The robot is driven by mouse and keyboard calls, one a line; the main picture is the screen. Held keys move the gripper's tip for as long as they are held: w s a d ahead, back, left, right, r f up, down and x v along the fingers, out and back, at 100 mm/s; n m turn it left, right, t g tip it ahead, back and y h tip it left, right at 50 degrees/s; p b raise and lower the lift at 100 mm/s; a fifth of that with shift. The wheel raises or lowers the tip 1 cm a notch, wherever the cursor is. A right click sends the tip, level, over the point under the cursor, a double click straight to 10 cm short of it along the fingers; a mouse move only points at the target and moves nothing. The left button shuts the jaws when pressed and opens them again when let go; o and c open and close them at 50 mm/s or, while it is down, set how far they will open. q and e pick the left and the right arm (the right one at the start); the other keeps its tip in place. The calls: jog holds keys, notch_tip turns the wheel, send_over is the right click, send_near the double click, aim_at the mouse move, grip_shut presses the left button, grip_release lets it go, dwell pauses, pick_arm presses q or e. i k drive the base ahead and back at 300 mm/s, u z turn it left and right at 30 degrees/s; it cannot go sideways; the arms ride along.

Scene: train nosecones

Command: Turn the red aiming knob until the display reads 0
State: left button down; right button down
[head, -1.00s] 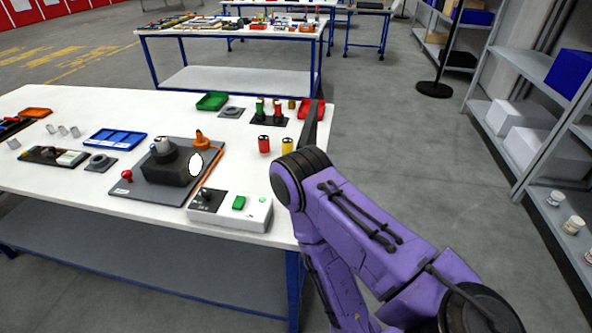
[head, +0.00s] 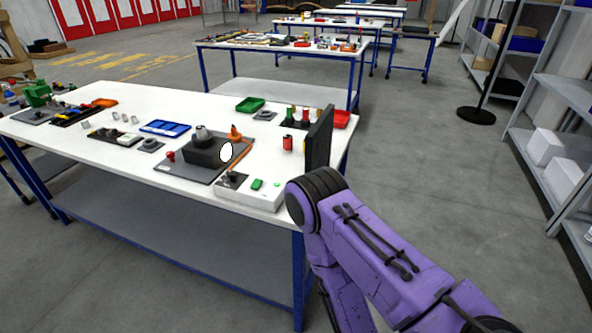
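A small red knob (head: 170,156) stands at the left edge of a dark grey plate (head: 178,171) on the white table. On that plate sits a black block (head: 203,154) with a grey rounded top and a white oval face (head: 226,152) on its right side. An orange piece (head: 235,134) stands behind it. A white box (head: 262,198) with a green button is in front, at the table's edge. I can make out no display reading. My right arm's dark end piece (head: 319,138) rises at the table's right end, away from the knob; its fingers cannot be made out. My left gripper is out of view.
Blue (head: 165,128), green (head: 250,104) and red trays (head: 341,119) lie on the table (head: 92,150), with a red cylinder (head: 287,143) near my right arm. Shelves (head: 570,120) stand at the right. The floor between is mostly clear.

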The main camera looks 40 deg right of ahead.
aim_at(170, 154)
jog(key=u, duration=0.85)
jog(key=i, duration=0.95)
jog(key=z, duration=4.55)
jog(key=k, duration=1.35)
jog(key=u, duration=1.85)
